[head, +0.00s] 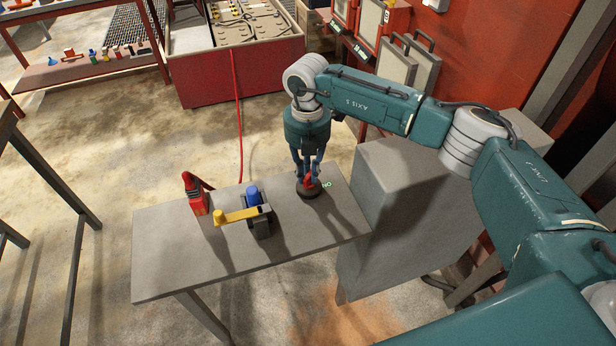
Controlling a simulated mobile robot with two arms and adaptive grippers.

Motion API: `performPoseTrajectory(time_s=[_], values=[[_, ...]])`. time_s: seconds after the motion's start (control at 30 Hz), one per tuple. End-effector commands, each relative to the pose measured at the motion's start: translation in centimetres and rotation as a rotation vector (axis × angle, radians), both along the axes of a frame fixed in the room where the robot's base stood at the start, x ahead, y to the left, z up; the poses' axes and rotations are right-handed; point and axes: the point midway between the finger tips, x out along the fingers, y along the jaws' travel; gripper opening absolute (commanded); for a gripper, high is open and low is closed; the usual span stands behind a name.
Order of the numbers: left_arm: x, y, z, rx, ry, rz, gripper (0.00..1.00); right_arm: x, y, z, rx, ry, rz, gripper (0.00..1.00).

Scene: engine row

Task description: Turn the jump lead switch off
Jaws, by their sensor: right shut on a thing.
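The jump lead switch has a red handle (311,179) on a dark round base (305,192). It sits near the far right end of the grey table (165,265), with a small green label (326,184) at its right. My right gripper (308,174) points down from above and is shut on the red handle. The fingers partly cover the handle, so its exact angle is hard to tell. My left gripper is not in view.
A blue-topped device with a yellow bar (237,215) stands mid-table. A red clamp-like thing (195,194) stands left of it. A red cable (238,110) runs from the table to a red crate (245,72). A grey cabinet (405,200) stands right of the table.

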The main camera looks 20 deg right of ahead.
Motion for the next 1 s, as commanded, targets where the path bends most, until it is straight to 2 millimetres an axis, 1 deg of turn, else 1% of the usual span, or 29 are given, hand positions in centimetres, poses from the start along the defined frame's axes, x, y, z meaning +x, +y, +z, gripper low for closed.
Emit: performPoseTrajectory(time_s=[0.03, 0.5, 0.8, 1.0], values=[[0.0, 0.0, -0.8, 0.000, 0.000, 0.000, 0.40, 0.2, 0.0, -0.2, 0.002, -0.005, 0.042, 0.00], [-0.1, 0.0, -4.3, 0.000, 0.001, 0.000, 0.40, 0.0, 0.2, -0.1, 0.001, -0.005, 0.480, 0.00], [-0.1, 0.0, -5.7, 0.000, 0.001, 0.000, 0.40, -0.1, 0.3, 0.0, 0.001, -0.005, 0.691, 0.00], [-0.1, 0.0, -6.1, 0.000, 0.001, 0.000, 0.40, -0.1, 0.3, 0.1, 0.001, -0.005, 0.773, 0.00]])
